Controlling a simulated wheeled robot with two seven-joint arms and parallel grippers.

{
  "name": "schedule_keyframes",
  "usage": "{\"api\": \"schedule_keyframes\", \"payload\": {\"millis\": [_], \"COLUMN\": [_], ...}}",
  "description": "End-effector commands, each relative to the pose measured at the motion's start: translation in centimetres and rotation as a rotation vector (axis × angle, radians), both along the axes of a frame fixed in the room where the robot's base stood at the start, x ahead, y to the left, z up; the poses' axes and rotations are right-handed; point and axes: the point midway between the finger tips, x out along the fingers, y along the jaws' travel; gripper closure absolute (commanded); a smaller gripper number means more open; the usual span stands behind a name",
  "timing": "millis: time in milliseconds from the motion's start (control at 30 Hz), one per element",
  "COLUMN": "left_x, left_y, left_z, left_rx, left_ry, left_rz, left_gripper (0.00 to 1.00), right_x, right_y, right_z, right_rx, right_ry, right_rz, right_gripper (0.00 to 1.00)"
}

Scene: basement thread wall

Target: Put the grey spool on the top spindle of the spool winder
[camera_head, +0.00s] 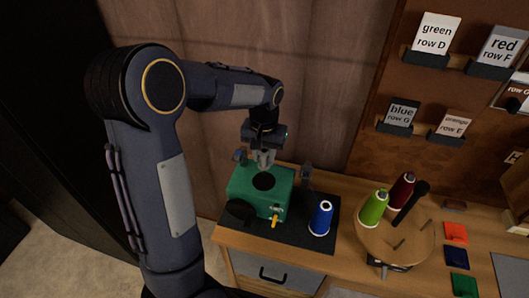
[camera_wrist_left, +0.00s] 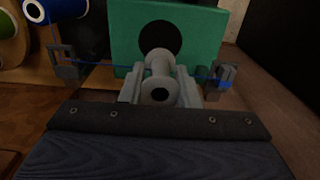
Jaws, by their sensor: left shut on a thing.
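The spool winder is a green box (camera_head: 247,192) with a round black disc on its face; the green box (camera_wrist_left: 205,30) also shows in the wrist view. My left gripper (camera_head: 264,160) is just above and behind the box in the head view. In the wrist view my left gripper (camera_wrist_left: 160,88) is shut on the grey spool (camera_wrist_left: 159,62), whose near end with a dark hole faces the camera. The spool is in front of the green box in that view. I cannot make out the top spindle. My right gripper is not in view.
A blue cone (camera_head: 321,218) stands right of the winder on a dark mat (camera_head: 318,240). A round wooden stand (camera_head: 410,245) carries green (camera_head: 373,208) and dark red (camera_head: 401,190) cones. A blue thread runs between two posts beside the winder. A labelled pegboard (camera_head: 450,90) hangs behind.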

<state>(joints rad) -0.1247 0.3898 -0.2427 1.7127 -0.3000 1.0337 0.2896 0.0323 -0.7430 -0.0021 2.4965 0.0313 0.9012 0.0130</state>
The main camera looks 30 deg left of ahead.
Motion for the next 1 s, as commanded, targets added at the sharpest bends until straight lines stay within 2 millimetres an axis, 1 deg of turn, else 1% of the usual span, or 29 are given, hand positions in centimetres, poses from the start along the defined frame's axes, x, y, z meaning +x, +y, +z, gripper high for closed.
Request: {"api": "schedule_keyframes", "payload": {"millis": [33, 400, 500, 667, 1000], "left_x": [0.0, 0.0, 0.0, 0.0, 0.0], "left_y": [0.0, 0.0, 0.0, 0.0, 0.0], "left_z": [-1.0, -4.7, -5.4, -5.9, -5.8], "left_rx": [0.000, 0.000, 0.000, 0.000, 0.000], "left_ry": [0.001, 0.001, 0.001, 0.001, 0.001], "left_rz": [0.000, 0.000, 0.000, 0.000, 0.000], "left_gripper": [0.92, 0.92, 0.92, 0.92, 0.92], "right_x": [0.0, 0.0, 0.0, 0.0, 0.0], "right_y": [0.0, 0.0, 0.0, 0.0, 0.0], "right_z": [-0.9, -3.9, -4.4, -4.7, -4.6], "right_rx": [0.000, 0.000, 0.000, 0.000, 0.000], "right_ry": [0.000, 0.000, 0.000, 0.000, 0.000], "right_rz": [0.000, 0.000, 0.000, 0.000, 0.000], "right_gripper": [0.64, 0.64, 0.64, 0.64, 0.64]}}
